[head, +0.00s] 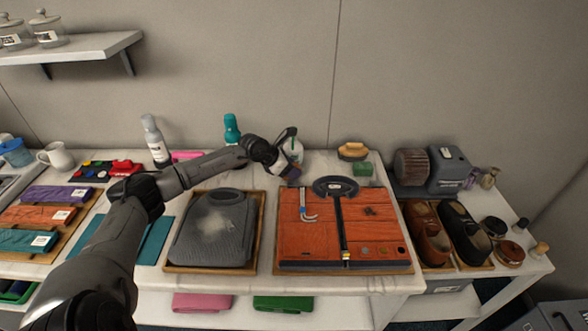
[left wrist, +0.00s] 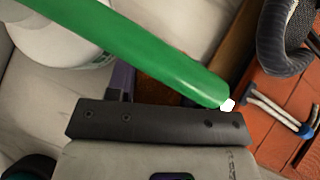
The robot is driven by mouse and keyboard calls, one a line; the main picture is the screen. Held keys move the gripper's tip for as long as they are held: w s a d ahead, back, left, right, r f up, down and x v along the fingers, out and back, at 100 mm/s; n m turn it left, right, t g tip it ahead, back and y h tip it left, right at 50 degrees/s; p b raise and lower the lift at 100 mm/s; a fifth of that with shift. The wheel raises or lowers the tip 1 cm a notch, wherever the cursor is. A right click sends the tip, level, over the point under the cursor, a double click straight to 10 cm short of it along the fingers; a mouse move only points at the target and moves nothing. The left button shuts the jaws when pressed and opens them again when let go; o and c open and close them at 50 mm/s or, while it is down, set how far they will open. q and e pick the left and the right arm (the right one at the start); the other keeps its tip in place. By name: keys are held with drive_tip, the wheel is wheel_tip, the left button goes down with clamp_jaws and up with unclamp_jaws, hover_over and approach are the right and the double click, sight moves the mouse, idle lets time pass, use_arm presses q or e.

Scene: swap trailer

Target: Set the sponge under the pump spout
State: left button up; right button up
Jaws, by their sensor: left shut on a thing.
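The pump bottle (head: 298,148) stands at the back of the table, partly hidden behind my left gripper. In the left wrist view its green spout (left wrist: 150,52) crosses close to the camera and ends in a white tip. The white bottle body (left wrist: 62,42) is at upper left there. My left gripper (head: 290,172) is beside the bottle, low near the tabletop, and shut on a brownish block, seemingly the sponge (left wrist: 160,91). The spout and dark finger hide most of it. Its exact place under the spout tip is unclear. My right gripper is not in view.
A green block (head: 362,169) and a brush (head: 352,151) lie right of the bottle. A teal bottle (head: 231,128) stands left.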

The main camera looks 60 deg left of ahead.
use_arm(q)
drive_tip(key=shift+w+d+f, duration=0.1)
drive_tip(key=shift+w+f, duration=0.35)
drive_tip(key=shift+f, duration=0.1)
drive_tip(key=shift+f, duration=0.15)
drive_tip(key=o, duration=0.7)
